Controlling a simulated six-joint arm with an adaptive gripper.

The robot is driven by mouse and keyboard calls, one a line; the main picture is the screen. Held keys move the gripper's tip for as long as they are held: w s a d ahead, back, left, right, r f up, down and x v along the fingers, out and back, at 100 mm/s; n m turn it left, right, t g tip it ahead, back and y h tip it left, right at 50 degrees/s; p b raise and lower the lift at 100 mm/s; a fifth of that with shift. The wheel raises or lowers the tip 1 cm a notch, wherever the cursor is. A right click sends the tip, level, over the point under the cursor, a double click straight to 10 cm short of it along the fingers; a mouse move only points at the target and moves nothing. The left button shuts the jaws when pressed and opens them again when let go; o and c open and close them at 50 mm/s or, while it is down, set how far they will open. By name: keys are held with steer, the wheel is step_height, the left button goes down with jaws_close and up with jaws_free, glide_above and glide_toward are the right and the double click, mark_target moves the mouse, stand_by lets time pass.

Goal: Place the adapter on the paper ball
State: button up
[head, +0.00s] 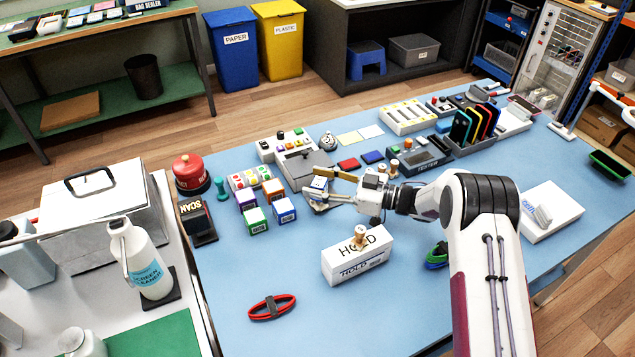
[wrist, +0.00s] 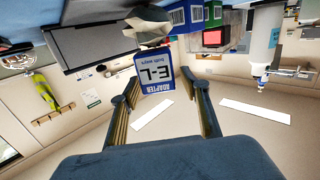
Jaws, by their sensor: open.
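The adapter (wrist: 155,76), with a blue-and-white label reading ADAPTER E-L, shows upside down in the wrist view, between the tips of my open gripper (wrist: 162,88). Gaps show on both sides of it. A whitish, rough-shaped thing (wrist: 148,30) lies by its lower end; I cannot tell whether it is part of the adapter. In the head view my gripper (head: 322,184) is level above the blue table, pointing left, and mostly hides the adapter. A crumpled grey-white ball (head: 328,141), likely the paper ball, sits beyond the grey lid.
The grey-lidded device (head: 305,166) stands just behind my gripper. Several coloured cubes (head: 284,210) are to its left. A white HOLD box (head: 356,262) with a wooden-handled stamp (head: 360,235) stands in front. A red band (head: 272,306) lies near the front edge.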

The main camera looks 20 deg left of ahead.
steer(key=d, duration=1.1)
steer(key=shift+d+r, duration=0.3)
stand_by(0.4)
